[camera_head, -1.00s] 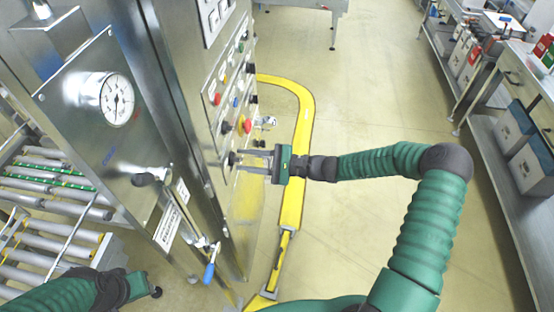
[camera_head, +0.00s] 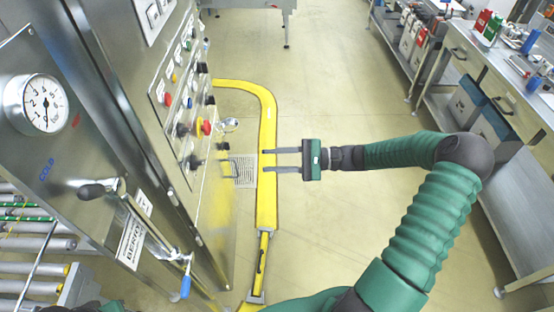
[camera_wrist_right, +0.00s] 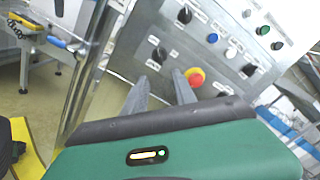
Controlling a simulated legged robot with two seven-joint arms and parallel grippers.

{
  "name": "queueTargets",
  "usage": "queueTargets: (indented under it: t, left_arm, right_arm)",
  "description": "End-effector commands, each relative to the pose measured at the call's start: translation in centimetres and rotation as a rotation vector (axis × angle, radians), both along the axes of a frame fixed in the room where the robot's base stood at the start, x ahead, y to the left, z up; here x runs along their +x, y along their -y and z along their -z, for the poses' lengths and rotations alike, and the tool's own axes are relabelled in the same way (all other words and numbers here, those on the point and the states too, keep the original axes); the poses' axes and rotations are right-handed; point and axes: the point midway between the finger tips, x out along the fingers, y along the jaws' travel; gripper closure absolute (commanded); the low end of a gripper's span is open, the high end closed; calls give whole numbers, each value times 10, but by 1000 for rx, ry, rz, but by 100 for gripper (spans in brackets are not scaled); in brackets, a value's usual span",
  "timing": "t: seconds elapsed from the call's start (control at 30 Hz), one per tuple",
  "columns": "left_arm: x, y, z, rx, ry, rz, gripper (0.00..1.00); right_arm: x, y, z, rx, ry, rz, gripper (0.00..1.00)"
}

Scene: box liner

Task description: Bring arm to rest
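My right gripper (camera_head: 278,159) is open and empty in the head view, its two grey fingers pointing left with a clear gap between them. It is apart from the machine's control panel (camera_head: 183,85), to the right of it and over the yellow floor guard. The right wrist view shows the two fingers (camera_wrist_right: 158,95) apart, toward the panel (camera_wrist_right: 215,50) with its knobs and the red and yellow emergency button (camera_wrist_right: 195,77). The same button (camera_head: 205,127) shows in the head view. Of my left arm only a small green piece shows at the bottom left; its gripper is out of view.
The steel machine with a pressure gauge (camera_head: 38,103), a lever and a blue-tipped handle (camera_head: 186,284) fills the left. A roller conveyor (camera_head: 40,262) stands lower left. A yellow guard (camera_head: 267,190) runs along the floor. Workbenches (camera_head: 490,75) line the right; the floor between is free.

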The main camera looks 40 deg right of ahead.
Motion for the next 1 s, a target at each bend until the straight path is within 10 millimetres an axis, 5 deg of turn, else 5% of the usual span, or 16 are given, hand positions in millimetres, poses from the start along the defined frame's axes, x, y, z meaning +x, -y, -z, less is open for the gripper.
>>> queueTargets:
  t: [0.27,0.43,0.6,0.7,0.8,1.0]
  left_arm:
    - [0,0,0,0,0,0,67]
    - [0,0,0,0,0,0,67]
    - [0,0,0,0,0,0,67]
    - [0,0,0,0,0,0,67]
    - [0,0,0,0,0,0,67]
    - [0,0,0,0,0,0,67]
  right_arm:
    - [0,-1,1,-2,-1,-2,67]
    - [-10,-46,27,-138,-94,-131,67]
    - [-73,-119,93,-631,-260,-469,67]
    - [-111,-124,115,-988,-254,-643,67]
    - [-129,-115,113,-1334,-139,-766,67]
    - [-125,-113,84,-1727,203,-846,67]
